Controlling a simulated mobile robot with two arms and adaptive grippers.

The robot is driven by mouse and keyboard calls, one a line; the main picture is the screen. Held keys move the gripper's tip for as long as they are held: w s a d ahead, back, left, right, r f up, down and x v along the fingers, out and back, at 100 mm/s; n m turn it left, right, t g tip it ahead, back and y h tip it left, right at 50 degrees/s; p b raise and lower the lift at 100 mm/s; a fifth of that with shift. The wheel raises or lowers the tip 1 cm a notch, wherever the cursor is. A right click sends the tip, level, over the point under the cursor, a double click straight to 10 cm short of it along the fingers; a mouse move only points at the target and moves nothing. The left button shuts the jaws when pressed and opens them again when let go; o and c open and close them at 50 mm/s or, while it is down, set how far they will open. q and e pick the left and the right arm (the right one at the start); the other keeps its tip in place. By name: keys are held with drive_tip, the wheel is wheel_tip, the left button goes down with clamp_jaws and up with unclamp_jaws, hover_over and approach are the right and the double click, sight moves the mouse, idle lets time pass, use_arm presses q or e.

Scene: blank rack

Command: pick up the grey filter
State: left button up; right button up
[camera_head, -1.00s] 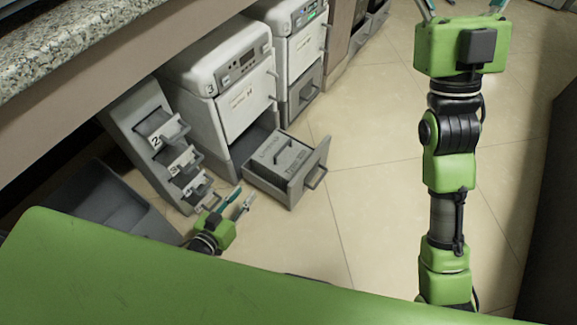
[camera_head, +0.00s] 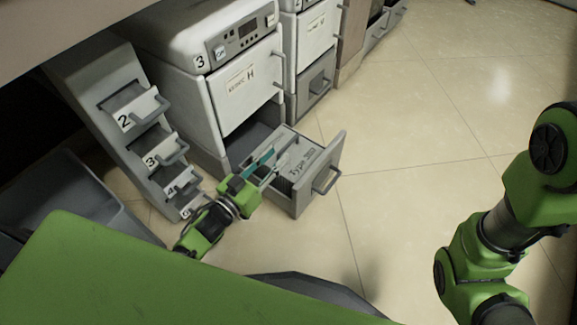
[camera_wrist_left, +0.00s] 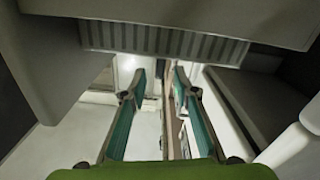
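The grey filter (camera_head: 302,163), with "Type" lettering on its top, lies in the pulled-out drawer under the white machine numbered 3. My left gripper (camera_head: 262,164) is at the drawer's left side, its teal fingers beside or over the filter's left part. In the left wrist view the fingers of the left gripper (camera_wrist_left: 160,82) are spread apart, with a gap between them. I cannot tell whether they touch the filter. A grey ribbed part shows beyond them; I cannot tell if it belongs to the filter. My right gripper is out of view; only its arm shows at the right.
The open drawer (camera_head: 327,179) has a front handle. The machine (camera_head: 222,70) stands behind it. A sloped grey rack (camera_head: 97,75) with numbered slots stands to the left, and a grey bin (camera_head: 70,195) beside it. The tiled floor (camera_head: 420,130) to the right is clear.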

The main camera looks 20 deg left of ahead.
sight(296, 135)
use_arm(q)
drive_tip(key=shift+w+d, duration=0.2)
drive_tip(key=shift+w, duration=0.4)
drive_tip(key=b+x, duration=0.4)
drive_tip(key=shift+w+d+f, duration=0.1)
drive_tip(key=shift+w+f, duration=0.1)
drive_tip(key=shift+w+d, duration=0.1)
drive_tip(key=shift+w, duration=0.1)
drive_tip(key=shift+w+r, duration=0.1)
clamp_jaws()
drive_tip(key=shift+r, duration=0.15)
